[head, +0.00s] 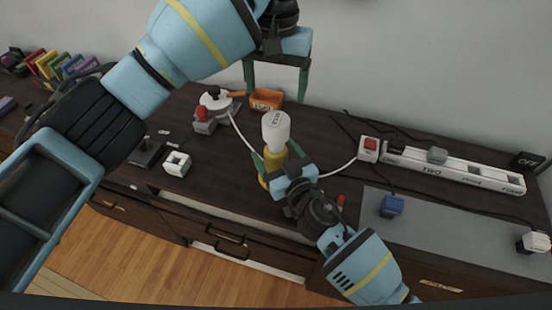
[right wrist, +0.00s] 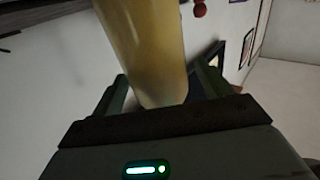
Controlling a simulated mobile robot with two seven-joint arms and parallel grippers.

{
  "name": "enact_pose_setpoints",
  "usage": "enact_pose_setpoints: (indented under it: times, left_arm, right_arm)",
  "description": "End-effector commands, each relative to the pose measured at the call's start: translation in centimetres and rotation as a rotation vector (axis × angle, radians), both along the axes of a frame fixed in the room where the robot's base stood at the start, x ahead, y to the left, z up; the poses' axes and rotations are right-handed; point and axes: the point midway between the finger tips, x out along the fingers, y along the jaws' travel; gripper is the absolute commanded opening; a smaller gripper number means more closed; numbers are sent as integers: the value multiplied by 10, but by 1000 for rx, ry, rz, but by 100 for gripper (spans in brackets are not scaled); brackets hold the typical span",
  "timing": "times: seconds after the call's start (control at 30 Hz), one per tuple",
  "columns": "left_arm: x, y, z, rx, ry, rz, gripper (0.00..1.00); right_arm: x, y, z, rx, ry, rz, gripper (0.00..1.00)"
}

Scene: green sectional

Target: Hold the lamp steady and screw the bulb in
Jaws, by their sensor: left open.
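A yellow lamp (head: 276,157) stands on the dark desk near its middle. A white, labelled bulb (head: 275,128) sits upright on top of it; I cannot tell how far it is screwed in. My right gripper (head: 277,157) has a finger on each side of the lamp's yellow body and appears shut on it. The right wrist view shows this yellowish lamp body (right wrist: 150,50) between the fingers (right wrist: 165,88). My left gripper (head: 276,85) is open and empty, fingers down, above and behind the bulb.
An orange box (head: 266,99) and a white round object (head: 214,101) stand behind the lamp. A red-topped grey block (head: 204,122) and white cube (head: 177,164) are left. White cords cross the desk.

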Motion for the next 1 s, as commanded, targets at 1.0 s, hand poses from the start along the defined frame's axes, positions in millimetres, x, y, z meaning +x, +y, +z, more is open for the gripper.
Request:
enact_pose_setpoints:
  times: [1.0]
  left_arm:
    - [0,0,1,0,-1,0,78]
  right_arm:
    - [-70,-35,0,0,0,0,78]
